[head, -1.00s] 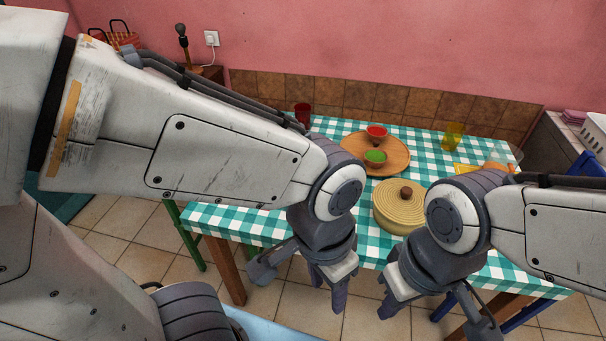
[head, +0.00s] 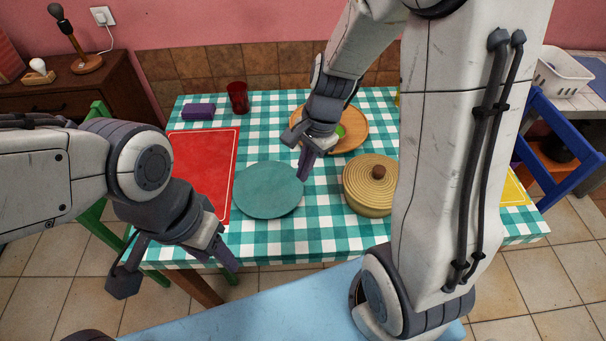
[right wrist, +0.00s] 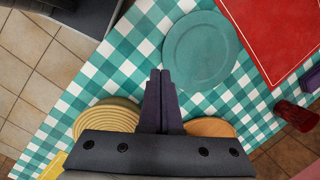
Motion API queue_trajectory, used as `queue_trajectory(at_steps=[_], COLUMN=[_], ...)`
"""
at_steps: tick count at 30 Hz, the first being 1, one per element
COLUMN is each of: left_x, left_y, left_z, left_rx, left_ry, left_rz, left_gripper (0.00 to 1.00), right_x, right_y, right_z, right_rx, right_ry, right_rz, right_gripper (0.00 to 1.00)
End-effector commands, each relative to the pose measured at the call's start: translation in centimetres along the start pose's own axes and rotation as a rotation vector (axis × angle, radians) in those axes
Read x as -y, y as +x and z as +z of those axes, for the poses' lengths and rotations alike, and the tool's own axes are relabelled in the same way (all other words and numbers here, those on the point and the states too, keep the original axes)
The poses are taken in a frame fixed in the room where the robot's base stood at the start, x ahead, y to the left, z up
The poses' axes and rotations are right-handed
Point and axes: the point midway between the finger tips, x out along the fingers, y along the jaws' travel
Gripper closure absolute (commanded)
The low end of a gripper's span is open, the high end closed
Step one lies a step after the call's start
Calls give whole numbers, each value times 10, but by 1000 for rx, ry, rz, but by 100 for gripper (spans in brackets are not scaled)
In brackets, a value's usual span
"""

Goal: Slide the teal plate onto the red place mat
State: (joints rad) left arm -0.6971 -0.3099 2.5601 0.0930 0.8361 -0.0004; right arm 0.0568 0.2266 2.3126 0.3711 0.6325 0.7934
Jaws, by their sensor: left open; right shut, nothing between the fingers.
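The teal plate (head: 262,192) lies flat on the checked cloth. The red place mat (head: 200,160) lies just left of it; their edges are close together, and I cannot tell whether they touch. In the right wrist view the plate (right wrist: 199,50) is ahead of the fingertips and the mat (right wrist: 270,35) lies beyond it. My right gripper (head: 304,172) is shut and empty, its fingertips at the plate's right rim, on the side away from the mat; contact is unclear. It also shows in the wrist view (right wrist: 161,76). My left gripper (head: 178,268) is open and empty, in front of the table's near left edge.
A lidded tan pot (head: 368,188) stands right of the plate. A round wooden tray (head: 358,140) with a green-filled bowl (head: 341,131) is behind my right gripper. A red cup (head: 238,97) and a purple block (head: 198,112) stand behind the mat.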

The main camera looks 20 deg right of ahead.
Motion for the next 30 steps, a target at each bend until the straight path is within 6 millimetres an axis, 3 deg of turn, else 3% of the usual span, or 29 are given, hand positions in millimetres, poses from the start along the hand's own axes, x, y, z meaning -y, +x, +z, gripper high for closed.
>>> queue_trajectory(at_steps=[1,3,6,9,14,27,30], left_x=[0,0,0,0,1,3,2], left_y=[3,4,5,6,10,40,32], left_z=[0,0,0,0,0,2,2], left_rx=[0,0,0,0,0,0,0], left_ry=[0,0,0,0,0,0,0], left_rz=[0,0,0,0,0,0,0], left_gripper=[50,50,50,50,50,50,50], right_x=[-3,-6,-13,-18,-18,-14,0], right_y=[10,19,27,32,48,140,135], right_z=[-30,-60,-90,-105,-109,-109,-94], right_rx=[4,8,13,15,17,15,15], right_ry=[180,386,591,695,725,721,713], right_rz=[-11,-29,-48,-58,-59,-57,-59], right_gripper=[100,100,100,100,100,100,100])
